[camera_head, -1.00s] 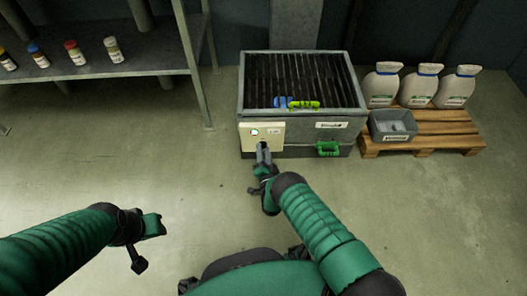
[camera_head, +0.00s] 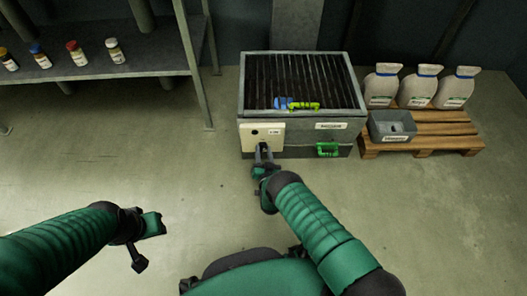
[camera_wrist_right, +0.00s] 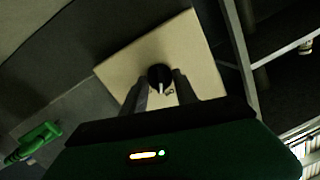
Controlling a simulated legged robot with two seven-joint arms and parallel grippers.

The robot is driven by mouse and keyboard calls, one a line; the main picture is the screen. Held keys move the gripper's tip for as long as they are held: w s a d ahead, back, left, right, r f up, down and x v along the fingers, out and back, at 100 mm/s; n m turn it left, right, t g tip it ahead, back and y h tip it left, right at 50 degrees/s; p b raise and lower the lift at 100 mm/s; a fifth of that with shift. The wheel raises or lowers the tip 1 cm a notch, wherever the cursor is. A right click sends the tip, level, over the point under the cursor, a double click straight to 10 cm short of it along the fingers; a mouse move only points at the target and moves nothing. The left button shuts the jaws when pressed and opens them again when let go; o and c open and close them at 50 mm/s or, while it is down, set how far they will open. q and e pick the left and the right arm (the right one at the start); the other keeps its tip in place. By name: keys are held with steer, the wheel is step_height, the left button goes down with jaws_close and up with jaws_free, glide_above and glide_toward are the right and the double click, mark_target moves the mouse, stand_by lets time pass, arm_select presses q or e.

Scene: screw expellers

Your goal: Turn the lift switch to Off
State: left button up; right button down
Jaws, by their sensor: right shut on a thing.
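The lift switch is a round black knob (camera_wrist_right: 159,77) with a white pointer line, on a cream panel (camera_head: 262,134) at the front left of the grey machine (camera_head: 305,138). The panel also shows in the right wrist view (camera_wrist_right: 190,45). My right gripper (camera_head: 263,147) is at the panel's lower edge in the head view. In the right wrist view its fingers (camera_wrist_right: 160,88) are on both sides of the knob, shut on it. The panel's round indicator (camera_head: 254,131) is dark. The small labels are unreadable. My left gripper (camera_head: 148,240) hangs low at the left, away from the machine; its jaw opening is unclear.
A green handle (camera_head: 328,149) sits on the machine's front, right of the panel. Blue and green items (camera_head: 298,104) lie on its slatted top. A wooden pallet (camera_head: 440,143) with white jugs and a grey box (camera_head: 391,127) stands right. A shelf (camera_head: 90,68) stands left.

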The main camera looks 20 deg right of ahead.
steer(key=n, duration=0.4)
steer(key=shift+n+g, duration=0.3)
steer(key=shift+n, duration=0.1)
steer(key=shift+a, duration=0.1)
stand_by(0.4)
steer(key=c, duration=1)
jaws_free()
steer(key=shift+o, duration=0.2)
arm_select(q)
steer(key=shift+s, duration=0.1)
arm_select(e)
steer(key=shift+s, duration=0.1)
